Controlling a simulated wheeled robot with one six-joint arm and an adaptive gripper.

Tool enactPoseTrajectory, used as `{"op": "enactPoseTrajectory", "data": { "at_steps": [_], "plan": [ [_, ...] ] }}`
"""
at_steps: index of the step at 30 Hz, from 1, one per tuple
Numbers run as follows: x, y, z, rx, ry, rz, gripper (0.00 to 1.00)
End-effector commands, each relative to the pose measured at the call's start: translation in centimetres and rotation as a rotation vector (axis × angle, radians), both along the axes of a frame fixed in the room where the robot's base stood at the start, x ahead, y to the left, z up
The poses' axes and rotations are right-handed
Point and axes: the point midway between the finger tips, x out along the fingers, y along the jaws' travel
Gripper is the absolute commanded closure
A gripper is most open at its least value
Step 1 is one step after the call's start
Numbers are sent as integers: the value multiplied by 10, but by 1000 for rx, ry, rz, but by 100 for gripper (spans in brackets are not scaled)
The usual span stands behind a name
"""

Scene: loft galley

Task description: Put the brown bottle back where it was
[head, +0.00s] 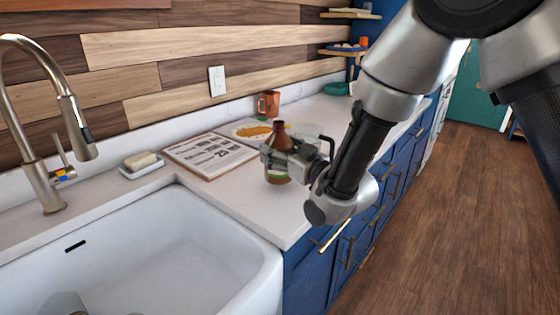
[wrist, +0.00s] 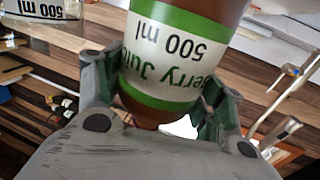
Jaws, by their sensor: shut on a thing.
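The brown bottle (head: 279,133) is upright over the counter, beyond the sink's right corner. My gripper (head: 279,156) is shut around its middle, coming from the right. In the wrist view the bottle (wrist: 180,55) fills the upper middle between my two fingers. Its white and green label reads "500 ml" and part of "erry Juice", upside down in that view. My fingers hide part of the bottle in the head view. I cannot tell whether its base touches the counter.
A printed board (head: 210,154) lies left of the bottle, with a plate of orange food (head: 252,132) behind. An orange mug (head: 269,103) stands near the wall. A soap dish (head: 141,165) and white sink (head: 150,245) are at left. Counter (head: 235,192) in front is bare.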

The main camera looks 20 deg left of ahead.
Motion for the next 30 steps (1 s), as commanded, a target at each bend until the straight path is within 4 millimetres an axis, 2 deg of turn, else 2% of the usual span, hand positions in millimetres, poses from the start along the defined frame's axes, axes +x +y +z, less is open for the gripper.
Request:
{"op": "enactPoseTrajectory", "data": {
  "at_steps": [1,5,17,18,21,30],
  "plan": [
    [0,0,-10,-2,2,0,82],
    [0,0,-24,-1,1,0,82],
    [0,0,-29,1,-1,-1,82],
    [0,0,-29,-1,1,-1,26],
    [0,0,-29,-1,1,-1,10],
    [0,0,-29,-1,1,-1,10]
  ]
}}
